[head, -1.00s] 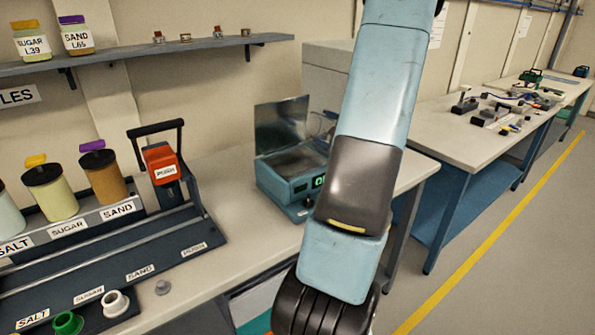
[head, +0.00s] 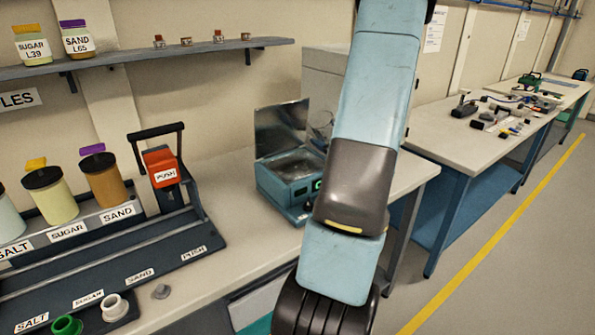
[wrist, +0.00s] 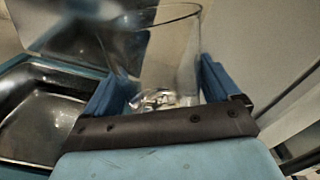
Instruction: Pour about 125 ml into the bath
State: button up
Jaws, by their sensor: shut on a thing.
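The bath (head: 292,188) is a teal box on the bench with its metal lid raised at the back. In the wrist view its open metal basin (wrist: 38,118) lies to the left. My gripper (wrist: 160,88) is shut on a clear glass beaker (wrist: 168,50), with blue fingers on either side of it. Bright glints show low in the beaker; I cannot tell the liquid level. In the head view the gripper is hidden behind my arm. Part of the beaker (head: 322,130) shows left of the arm, near the bath's right side.
A dispenser rack with salt, sugar and sand jars (head: 105,180) and a red push lever (head: 161,168) stands left of the bath. A grey cabinet (head: 322,75) is behind. A shelf (head: 130,62) with jars runs above.

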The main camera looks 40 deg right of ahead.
jog(key=m, duration=0.1)
jog(key=d+m, duration=0.1)
jog(key=m+b, duration=0.1)
jog(key=shift+d+f, duration=0.25)
jog(key=shift+d+f+m+b, duration=0.15)
jog(key=shift+d+m+b, duration=0.1)
jog(key=shift+m, duration=0.45)
jog(key=shift+d+f+m+b, duration=0.15)
jog(key=shift+m+b, duration=0.05)
jog(key=shift+m, duration=0.5)
